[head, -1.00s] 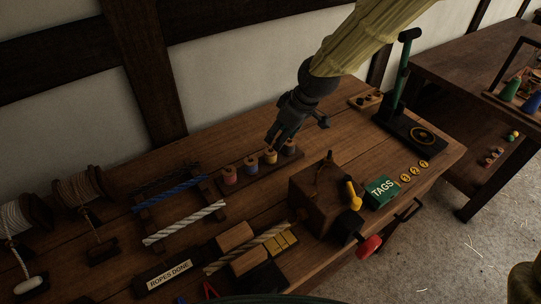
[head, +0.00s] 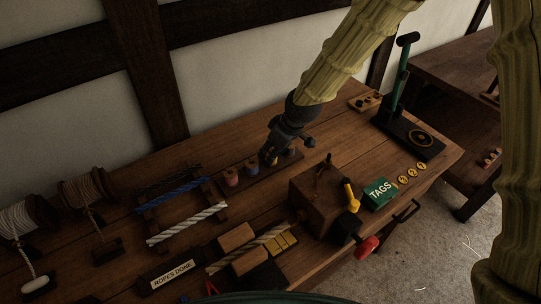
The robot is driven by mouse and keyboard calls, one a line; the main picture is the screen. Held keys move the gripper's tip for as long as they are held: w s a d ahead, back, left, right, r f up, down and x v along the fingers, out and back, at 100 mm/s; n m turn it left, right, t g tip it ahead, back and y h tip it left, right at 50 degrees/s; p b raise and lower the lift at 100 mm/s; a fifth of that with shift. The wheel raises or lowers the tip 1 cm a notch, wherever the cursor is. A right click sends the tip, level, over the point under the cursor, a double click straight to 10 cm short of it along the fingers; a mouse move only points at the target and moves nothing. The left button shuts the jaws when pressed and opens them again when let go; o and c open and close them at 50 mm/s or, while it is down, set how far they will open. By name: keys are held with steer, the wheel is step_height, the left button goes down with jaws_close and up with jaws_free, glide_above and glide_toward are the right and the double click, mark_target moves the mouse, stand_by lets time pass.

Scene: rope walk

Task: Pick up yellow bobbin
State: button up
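The yellow bobbin (head: 270,159) stands in a dark wooden rack (head: 262,179) near the back of the bench, to the right of the red and blue bobbins. It is mostly hidden by my gripper (head: 273,154). My gripper points down at the yellow bobbin, with its fingers at or around it. I cannot tell whether the fingers touch it or how far apart they are. The red bobbin (head: 231,176) and the blue bobbin (head: 252,167) stand clear to the left. Another bobbin (head: 291,150) shows partly to the right.
A wooden box (head: 318,195) with a yellow-handled crank stands in front of the rack's right end. A green tags box (head: 378,192) and a green-handled press (head: 405,115) are further right. Rope samples (head: 186,190) lie left of the rack.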

steer(key=shift+x, duration=1.3)
steer(key=c, duration=0.7)
steer(key=shift+o, duration=0.2)
steer(key=shift+r, duration=0.1)
step_height(320, 180, up, 8)
steer(key=shift+r+b, duration=0.15)
steer(key=shift+b, duration=0.7)
steer(key=shift+r, duration=0.9)
